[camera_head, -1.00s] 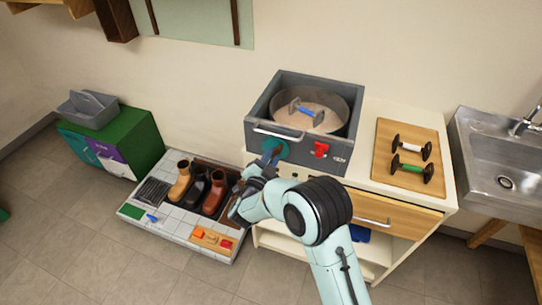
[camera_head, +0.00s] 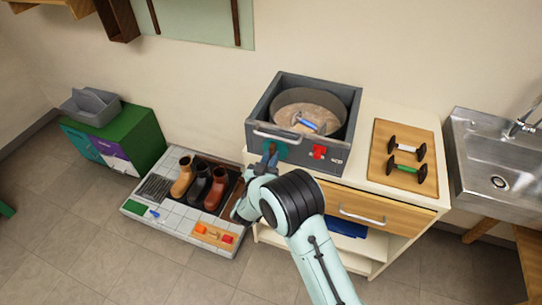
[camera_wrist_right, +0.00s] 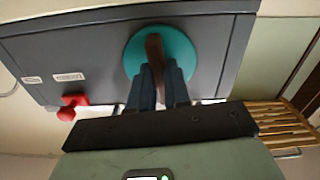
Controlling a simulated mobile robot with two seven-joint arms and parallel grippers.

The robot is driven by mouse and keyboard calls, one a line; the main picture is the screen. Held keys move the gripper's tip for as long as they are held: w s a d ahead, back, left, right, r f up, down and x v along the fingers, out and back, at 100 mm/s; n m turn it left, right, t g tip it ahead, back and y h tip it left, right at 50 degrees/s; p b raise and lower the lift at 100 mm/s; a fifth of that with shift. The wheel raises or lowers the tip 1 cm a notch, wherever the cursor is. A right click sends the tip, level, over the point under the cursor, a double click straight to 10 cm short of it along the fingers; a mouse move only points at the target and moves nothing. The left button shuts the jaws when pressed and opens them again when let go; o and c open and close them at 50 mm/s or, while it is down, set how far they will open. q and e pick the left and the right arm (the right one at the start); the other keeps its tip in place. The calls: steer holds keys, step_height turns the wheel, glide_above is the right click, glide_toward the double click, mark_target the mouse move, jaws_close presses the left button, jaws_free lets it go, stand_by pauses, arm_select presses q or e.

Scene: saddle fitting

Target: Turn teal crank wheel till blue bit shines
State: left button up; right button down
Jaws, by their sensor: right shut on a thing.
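The teal crank wheel (camera_head: 281,150) is on the front of a grey machine, partly hidden by my right gripper (camera_head: 270,157). In the right wrist view, the wheel (camera_wrist_right: 178,50) faces me with a brown handle (camera_wrist_right: 154,48) across it. My right gripper (camera_wrist_right: 158,85) is shut on that handle. The blue bit (camera_head: 308,123) lies tilted in sandy material inside the round drum (camera_head: 335,108). Its blue bar shows, while its ends look dusty or partly buried. I cannot tell whether it shines. My left gripper is not in view.
A red knob (camera_head: 319,152) sits right of the wheel. Two more bits lie on a wooden board (camera_head: 407,133) at right, beside a sink (camera_head: 497,150). Boots stand on a tiled mat (camera_head: 180,222) at the lower left. A wooden drawer (camera_head: 375,207) is below the machine.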

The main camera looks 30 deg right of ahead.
steer(key=shift+n, duration=0.4)
steer(key=c, duration=1.1)
jaws_free()
steer(key=shift+a, duration=0.1)
steer(key=b+v, duration=0.2)
steer(key=v, duration=1.1)
steer(key=shift+s+a, duration=0.1)
steer(key=shift+a, duration=0.05)
